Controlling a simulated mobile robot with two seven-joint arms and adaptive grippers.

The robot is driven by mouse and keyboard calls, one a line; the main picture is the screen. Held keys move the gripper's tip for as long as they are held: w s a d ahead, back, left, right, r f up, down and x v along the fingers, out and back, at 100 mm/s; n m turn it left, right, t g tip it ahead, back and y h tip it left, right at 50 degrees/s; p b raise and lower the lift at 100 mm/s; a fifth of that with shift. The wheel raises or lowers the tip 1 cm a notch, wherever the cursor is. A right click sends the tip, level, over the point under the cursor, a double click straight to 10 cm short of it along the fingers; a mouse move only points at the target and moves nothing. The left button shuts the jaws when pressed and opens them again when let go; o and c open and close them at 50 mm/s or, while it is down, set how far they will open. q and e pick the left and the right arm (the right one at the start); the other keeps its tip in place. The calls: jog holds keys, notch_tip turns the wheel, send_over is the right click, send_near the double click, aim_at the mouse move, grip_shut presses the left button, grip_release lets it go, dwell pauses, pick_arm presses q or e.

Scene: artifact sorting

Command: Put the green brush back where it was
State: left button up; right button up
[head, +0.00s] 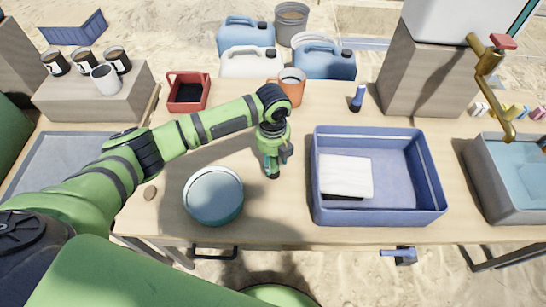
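My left gripper (273,172) points down over the middle of the table, between the round bowl (238,205) and the blue bin (432,190). A small teal-green patch shows at its fingers. I cannot tell whether this is the green brush or part of the gripper, nor whether the fingers are open or shut. No green brush shows clearly elsewhere. My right gripper is out of view.
The blue bin holds a white block (345,176). Behind are a red tray (206,94), an orange mug (291,88) and a small upright blue item (358,97). A brass tap (490,75) overhangs the grey basin (492,185).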

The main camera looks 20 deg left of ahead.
pick_arm(q)
jog(key=shift+r, duration=0.1)
notch_tip(320, 180, up, 12)
jog(key=shift+r, duration=0.1)
dwell(0.4)
jog(key=shift+s, duration=0.1)
